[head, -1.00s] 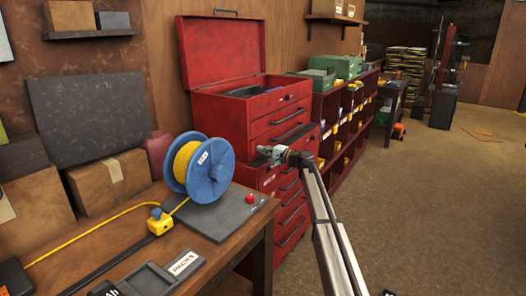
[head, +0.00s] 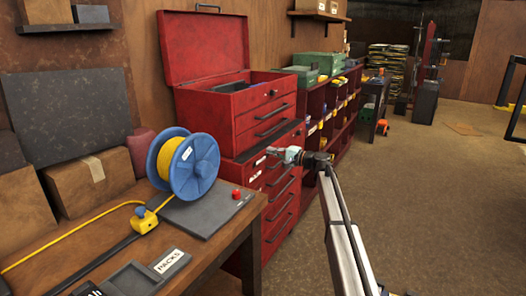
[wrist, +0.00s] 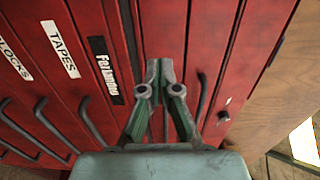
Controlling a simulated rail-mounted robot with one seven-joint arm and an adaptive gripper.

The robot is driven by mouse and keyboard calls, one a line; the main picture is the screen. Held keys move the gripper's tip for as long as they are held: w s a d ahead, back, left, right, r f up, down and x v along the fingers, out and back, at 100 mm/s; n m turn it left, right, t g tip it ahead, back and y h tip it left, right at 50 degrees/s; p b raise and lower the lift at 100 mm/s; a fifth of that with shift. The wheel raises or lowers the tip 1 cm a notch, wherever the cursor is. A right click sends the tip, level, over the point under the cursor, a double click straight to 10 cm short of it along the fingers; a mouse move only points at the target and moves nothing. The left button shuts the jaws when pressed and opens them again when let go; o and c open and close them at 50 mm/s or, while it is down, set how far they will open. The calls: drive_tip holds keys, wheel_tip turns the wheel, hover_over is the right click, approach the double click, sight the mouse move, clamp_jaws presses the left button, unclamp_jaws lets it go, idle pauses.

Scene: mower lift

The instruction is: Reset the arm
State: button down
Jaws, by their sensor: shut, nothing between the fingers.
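My gripper (head: 272,152) is at the end of my arm, in front of the red tool chest (head: 205,118) in the head view. In the wrist view my gripper (wrist: 160,68) has its green fingers together with nothing between them. Behind the fingers are the red drawer fronts (wrist: 95,55) with dark handles and labels, one reading TAPES. I cannot tell whether the fingertips touch the chest. The chest lid is up.
Shelves with bins (head: 325,115) run behind the chest. The floor (head: 430,190) at the right is open.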

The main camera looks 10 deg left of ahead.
drive_tip(key=s+d+f+n+g+h+p, duration=0.15)
drive_tip(key=s+d+f+h, duration=0.3)
drive_tip(key=s+f, duration=0.8)
drive_tip(key=s+d+f+g+h, duration=0.25)
drive_tip(key=s+d+f, duration=0.5)
drive_tip(key=f, duration=0.85)
drive_tip(key=s+d+f+n+g+h+p, duration=0.1)
drive_tip(key=s+d+f+h, duration=0.3)
drive_tip(key=s+f, duration=0.95)
drive_tip(key=s+d+f+g+h+p, duration=0.1)
drive_tip(key=s+d+f, duration=0.3)
drive_tip(key=s, duration=0.4)
drive_tip(key=s+d+f+n+g+h, duration=0.1)
drive_tip(key=s+d+f+g+h, duration=0.2)
drive_tip(key=s, duration=0.5)
drive_tip(key=s+d+f+p, duration=0.1)
drive_tip(key=s+d+f, duration=0.3)
drive_tip(key=s, duration=0.4)
drive_tip(key=s+d+g+h+p, duration=0.1)
drive_tip(key=s+d+g, duration=0.1)
drive_tip(key=s, duration=1)
drive_tip(key=s+d+f+g+h+p, duration=0.1)
drive_tip(key=s+d, duration=0.3)
drive_tip(key=s, duration=0.8)
drive_tip(key=shift+s+g+p, duration=0.4)
drive_tip(key=shift+g+p, duration=0.1)
drive_tip(key=shift+p, duration=0.1)
drive_tip(key=shift+n, duration=0.25)
